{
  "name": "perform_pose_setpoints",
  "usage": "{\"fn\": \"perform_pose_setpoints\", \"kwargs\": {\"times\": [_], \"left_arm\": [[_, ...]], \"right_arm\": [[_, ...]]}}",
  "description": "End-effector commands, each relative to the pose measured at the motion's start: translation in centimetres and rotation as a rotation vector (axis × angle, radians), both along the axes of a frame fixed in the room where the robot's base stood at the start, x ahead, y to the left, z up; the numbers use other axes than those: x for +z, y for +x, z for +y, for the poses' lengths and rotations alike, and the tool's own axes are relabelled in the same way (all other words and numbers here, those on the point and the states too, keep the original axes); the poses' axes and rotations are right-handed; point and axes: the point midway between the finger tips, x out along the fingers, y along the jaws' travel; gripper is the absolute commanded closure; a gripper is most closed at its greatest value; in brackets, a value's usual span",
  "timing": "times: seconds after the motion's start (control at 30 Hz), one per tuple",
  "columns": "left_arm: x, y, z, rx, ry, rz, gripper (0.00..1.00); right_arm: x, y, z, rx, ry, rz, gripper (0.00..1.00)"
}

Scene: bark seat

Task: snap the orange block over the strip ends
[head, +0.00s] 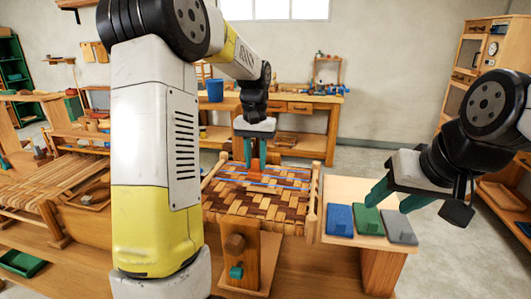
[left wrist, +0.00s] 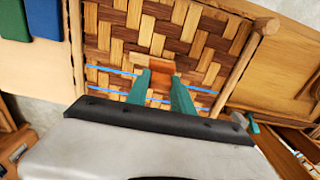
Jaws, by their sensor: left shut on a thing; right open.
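The orange block (left wrist: 162,67) is between the teal fingertips of my left gripper (left wrist: 160,78), at the woven bark seat (left wrist: 205,52). In the head view my left gripper (head: 255,163) points down over the far part of the seat (head: 255,207), shut on the orange block (head: 256,180). Whether the block touches the weave I cannot tell. Thin blue lines (left wrist: 112,71) cross the seat on both sides of the block. The strip ends are hard to make out under the block and fingers. My right gripper (head: 396,199) is open and empty, above the side table.
The side table (head: 345,188) right of the seat bears a blue pad (head: 340,219), a green pad (head: 368,221) and a grey pad (head: 399,227). A wooden clamp-like piece (head: 236,244) stands at the seat's front. A workbench (head: 310,105) is behind.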

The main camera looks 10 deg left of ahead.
Motion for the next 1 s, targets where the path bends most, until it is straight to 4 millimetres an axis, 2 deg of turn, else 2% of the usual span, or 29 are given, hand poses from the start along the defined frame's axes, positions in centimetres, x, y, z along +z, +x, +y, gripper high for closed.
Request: {"fn": "perform_pose_setpoints", "kwargs": {"times": [0.3, 0.5, 1.0], "left_arm": [[-3.2, -0.1, 0.0, 0.000, 0.000, 0.003, 1.00], [-4.6, 0.0, 0.0, 0.000, 0.000, 0.001, 1.00], [-5.2, 0.0, 0.0, 0.000, 0.000, 0.000, 1.00]], "right_arm": [[0.0, 0.0, 0.0, 0.000, 0.000, 0.000, 0.47], [0.0, 0.0, 0.0, 0.000, 0.000, 0.000, 0.47], [0.0, 0.0, 0.0, 0.000, 0.000, 0.000, 0.47]]}}
